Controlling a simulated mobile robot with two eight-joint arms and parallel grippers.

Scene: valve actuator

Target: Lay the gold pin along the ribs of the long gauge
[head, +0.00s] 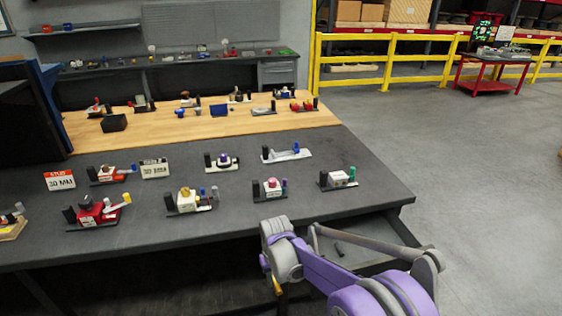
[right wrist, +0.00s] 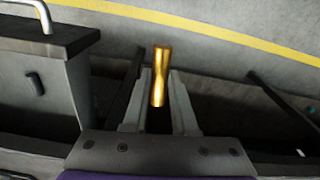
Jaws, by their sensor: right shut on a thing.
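My right gripper (right wrist: 161,78) is shut on the gold pin (right wrist: 160,62) in the right wrist view. The pin stands out between the two grey fingers, and its lower end reaches down between them. In the head view my right gripper (head: 279,290) hangs low in front of the dark bench, with a small gold bit showing by it. A long, pale device with a blue knob (head: 285,154) lies on the bench's dark top; it may be the long gauge, but its ribs are too small to make out. My left gripper is not in view.
Several small devices stand on the dark bench top (head: 330,205), among them a red one (head: 97,212) and one with a green knob (head: 338,179). An open drawer (head: 365,250) juts out below the front edge, near my right arm.

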